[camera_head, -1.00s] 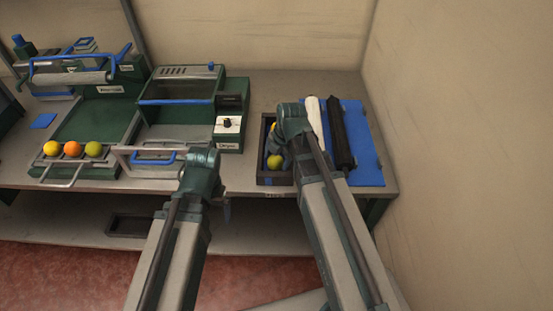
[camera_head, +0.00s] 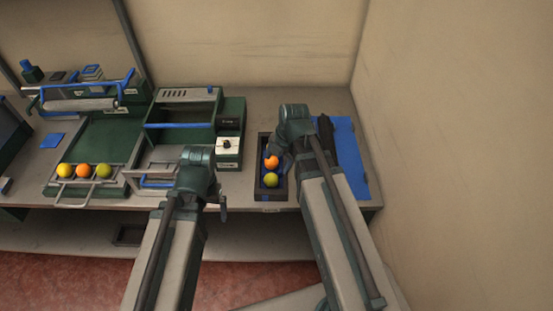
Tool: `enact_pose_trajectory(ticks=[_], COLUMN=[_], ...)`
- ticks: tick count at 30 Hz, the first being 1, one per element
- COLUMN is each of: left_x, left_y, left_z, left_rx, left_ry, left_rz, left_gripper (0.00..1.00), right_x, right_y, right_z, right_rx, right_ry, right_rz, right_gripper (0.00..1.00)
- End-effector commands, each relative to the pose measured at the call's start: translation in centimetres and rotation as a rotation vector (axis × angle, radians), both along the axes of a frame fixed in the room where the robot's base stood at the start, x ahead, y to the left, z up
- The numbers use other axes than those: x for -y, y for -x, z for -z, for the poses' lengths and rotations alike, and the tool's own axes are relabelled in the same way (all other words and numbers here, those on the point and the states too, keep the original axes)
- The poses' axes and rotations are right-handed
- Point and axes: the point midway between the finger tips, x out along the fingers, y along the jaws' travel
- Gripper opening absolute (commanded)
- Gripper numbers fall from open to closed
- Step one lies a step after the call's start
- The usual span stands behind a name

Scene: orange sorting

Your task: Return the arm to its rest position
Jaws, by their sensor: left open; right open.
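My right arm reaches over the right part of the bench. Its gripper (camera_head: 283,148) is open, mostly hidden by its own wrist, just right of a dark tray (camera_head: 259,185). An orange fruit (camera_head: 271,162) and a green fruit (camera_head: 270,180) lie in that tray, apart from the wrist as seen here. My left arm is raised in front of the bench. Its gripper (camera_head: 222,200) is open and empty, hanging near the bench's front edge, with its fingers only partly showing.
A green machine at left has a front rack (camera_head: 75,193) holding yellow, orange and green fruits. A green box with a blue bar (camera_head: 180,126) stands mid-bench. A blue mat (camera_head: 350,150) with a dark roller lies right of my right arm, beside the wall.

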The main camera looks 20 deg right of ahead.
Motion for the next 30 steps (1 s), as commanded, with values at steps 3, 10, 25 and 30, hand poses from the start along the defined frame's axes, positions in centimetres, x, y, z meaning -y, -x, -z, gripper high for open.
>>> enact_pose_trajectory(ticks=[3, 10, 25, 30], left_x=[0.0, 0.0, 0.0, 0.0], left_y=[0.0, 0.0, 0.0, 0.0], left_z=[-0.2, -0.1, 3.2, 5.5], left_rx=[0.0, 0.0, 0.0, 0.0], left_ry=[0.0, 0.0, 0.0, 0.0], left_rz=[0.0, 0.0, 0.0, -0.001], left_gripper=[0.95, 0.95, 0.95, 0.95], right_x=[0.0, 0.0, -0.3, -0.6], right_y=[0.0, 0.0, -0.6, -1.0], right_z=[-0.2, -0.1, 3.2, 5.5], right_rx=[0.0, 0.0, 0.0, 0.0], right_ry=[0.0, 0.0, 0.0, 0.0], right_rz=[0.0, 0.0, 0.0, 0.0], right_gripper=[0.79, 0.79, 0.79, 0.79])
